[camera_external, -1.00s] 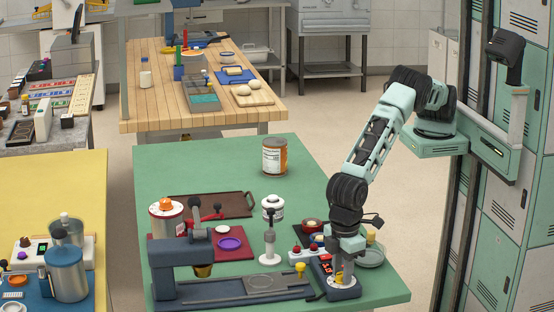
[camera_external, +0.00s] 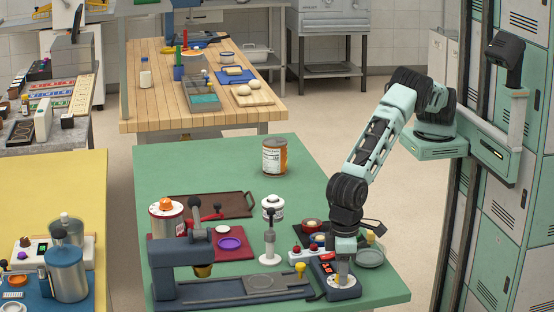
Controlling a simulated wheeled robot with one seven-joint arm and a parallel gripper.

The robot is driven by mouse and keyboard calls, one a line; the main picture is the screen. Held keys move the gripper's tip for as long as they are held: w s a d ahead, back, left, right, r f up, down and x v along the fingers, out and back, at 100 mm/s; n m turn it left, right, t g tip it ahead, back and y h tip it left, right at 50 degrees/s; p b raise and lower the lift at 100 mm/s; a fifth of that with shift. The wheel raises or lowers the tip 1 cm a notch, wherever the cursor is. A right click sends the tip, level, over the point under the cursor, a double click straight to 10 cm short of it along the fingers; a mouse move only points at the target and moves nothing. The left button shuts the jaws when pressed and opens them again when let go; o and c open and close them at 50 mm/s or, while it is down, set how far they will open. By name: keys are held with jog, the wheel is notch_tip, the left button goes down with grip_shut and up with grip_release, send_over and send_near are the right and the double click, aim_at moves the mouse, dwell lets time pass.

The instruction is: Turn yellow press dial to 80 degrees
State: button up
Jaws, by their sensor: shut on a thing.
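A dark blue control box (camera_external: 322,277) with a red lit display (camera_external: 325,267) stands at the front right of the green table. A round white dial plate (camera_external: 350,284) lies on its sloped top. My gripper (camera_external: 342,278) points straight down over this plate and is shut on the press dial at its middle. The fingers hide nearly all of the dial, so its yellow colour and its pointer do not show. The digits on the display are too small to read.
The blue press (camera_external: 168,272) and its long base (camera_external: 240,288) lie left of the box. A white panel with a yellow knob (camera_external: 300,267) is close by. A tin (camera_external: 274,157) stands farther back.

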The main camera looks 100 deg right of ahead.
jog(key=shift+r, duration=0.1)
jog(key=o, duration=1)
jog(key=shift+c, duration=0.2)
notch_tip(320, 180, up, 17)
jog(key=b, duration=0.2)
jog(key=shift+r, duration=0.15)
